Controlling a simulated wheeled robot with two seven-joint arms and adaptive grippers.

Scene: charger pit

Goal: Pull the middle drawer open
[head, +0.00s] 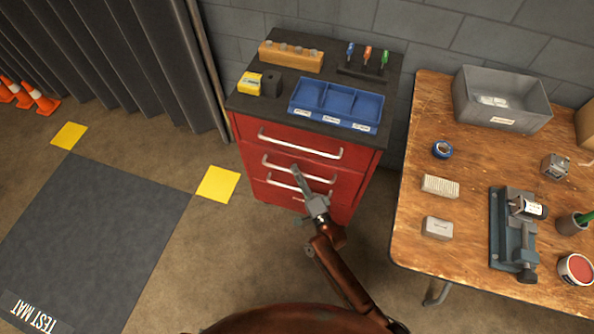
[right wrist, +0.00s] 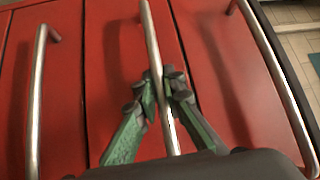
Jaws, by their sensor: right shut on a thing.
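The red drawer cabinet (head: 359,180) stands against the wall, with silver bar handles on its front. The middle drawer's handle (head: 322,179) is the second from the top. My right gripper (head: 296,170) reaches up to this handle from the front. In the right wrist view, its green-and-grey fingers (right wrist: 164,92) are shut around the silver bar (right wrist: 152,40), one finger on each side. The red drawer faces look about flush there, with no clear opening. My arm hides part of the lower drawers in the head view. My left gripper is not in view.
The cabinet top holds a blue tray (head: 300,96), a wooden block (head: 290,57), a yellow box (head: 249,84) and screwdrivers. A wooden workbench (head: 440,100) with a vise (head: 512,240) stands close on the right.

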